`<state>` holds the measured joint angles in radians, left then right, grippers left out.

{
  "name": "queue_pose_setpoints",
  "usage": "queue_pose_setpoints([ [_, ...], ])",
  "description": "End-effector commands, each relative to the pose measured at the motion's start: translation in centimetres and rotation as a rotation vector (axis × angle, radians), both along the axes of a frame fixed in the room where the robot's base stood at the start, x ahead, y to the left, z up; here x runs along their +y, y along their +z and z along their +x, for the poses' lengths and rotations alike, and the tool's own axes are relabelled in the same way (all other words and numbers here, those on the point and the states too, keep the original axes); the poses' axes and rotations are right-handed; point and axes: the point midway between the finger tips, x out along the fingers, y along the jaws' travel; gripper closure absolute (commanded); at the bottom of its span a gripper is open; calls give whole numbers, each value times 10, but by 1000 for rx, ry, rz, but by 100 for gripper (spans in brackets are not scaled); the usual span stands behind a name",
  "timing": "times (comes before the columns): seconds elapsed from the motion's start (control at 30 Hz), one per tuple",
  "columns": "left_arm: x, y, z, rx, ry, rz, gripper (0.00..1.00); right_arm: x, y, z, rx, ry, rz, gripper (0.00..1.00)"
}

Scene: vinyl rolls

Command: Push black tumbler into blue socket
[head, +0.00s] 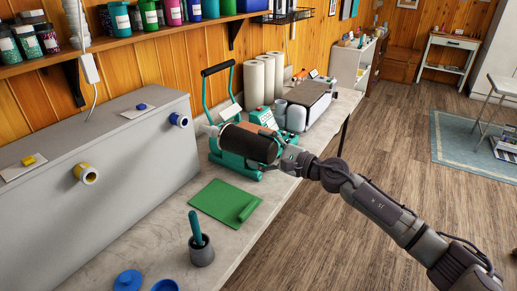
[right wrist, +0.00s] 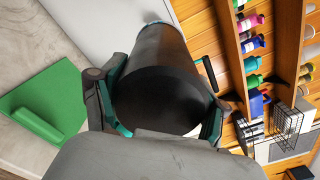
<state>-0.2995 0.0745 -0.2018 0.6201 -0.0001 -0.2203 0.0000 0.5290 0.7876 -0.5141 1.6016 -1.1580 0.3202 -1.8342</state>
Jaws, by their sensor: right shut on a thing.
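The black tumbler (head: 250,143) is held on its side in my right gripper (head: 284,152). In the right wrist view the tumbler (right wrist: 165,65) fills the space between the two fingers, and its far end points toward the grey box. In the head view its free end points left toward the blue socket (head: 179,119), a short round tube on the front face of the grey box (head: 110,150). The tumbler is apart from the socket. It overlaps the teal press (head: 228,160) behind it. The socket is not visible in the right wrist view. My left gripper is out of view.
A yellow socket (head: 86,173) sits further left on the box. A green sheet with a small roll (head: 222,203) lies on the bench. A dark cup (head: 201,251) with a teal tool stands in front. White rolls (head: 264,78) stand behind the press.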

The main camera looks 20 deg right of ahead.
Motion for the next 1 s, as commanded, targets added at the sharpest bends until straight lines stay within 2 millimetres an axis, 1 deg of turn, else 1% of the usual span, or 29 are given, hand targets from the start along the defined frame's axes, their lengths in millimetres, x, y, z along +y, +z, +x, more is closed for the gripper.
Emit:
queue_pose_setpoints([
  [0.27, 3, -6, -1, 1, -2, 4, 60, -2, 0, -2, -1, 0, -1, 96],
  [0.6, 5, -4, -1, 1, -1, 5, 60, 11, 2, 14, -1, 1, 2, 96],
  [1.0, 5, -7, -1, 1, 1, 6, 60, 26, 1, 33, -1, 1, 2, 96],
])
